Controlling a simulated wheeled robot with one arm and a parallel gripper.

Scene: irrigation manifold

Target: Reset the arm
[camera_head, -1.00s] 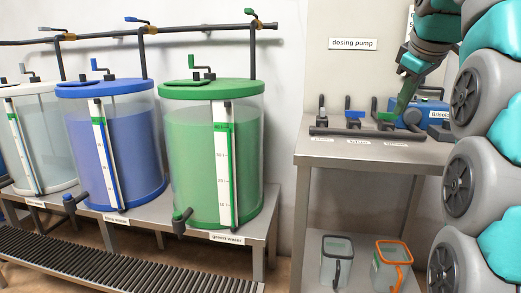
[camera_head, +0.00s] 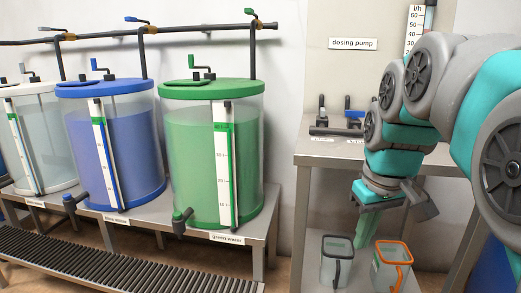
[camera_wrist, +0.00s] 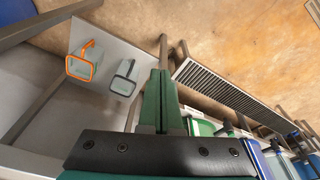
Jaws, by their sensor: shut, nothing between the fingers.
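My gripper (camera_head: 368,226) points down in front of the steel table in the head view, with its green fingers above the lower shelf. In the wrist view the green fingers (camera_wrist: 160,100) lie side by side and touch, with nothing between them. My arm bends down from the right and hides the right part of the table top and most of the dosing pump there.
The steel table (camera_head: 325,150) carries valves, with a blue one (camera_head: 354,114) visible. Below are a grey-rimmed jug (camera_head: 337,262) and an orange-rimmed jug (camera_head: 391,268). Green (camera_head: 213,150), blue (camera_head: 112,150) and clear (camera_head: 40,150) tanks stand left, behind a floor grate (camera_head: 120,262).

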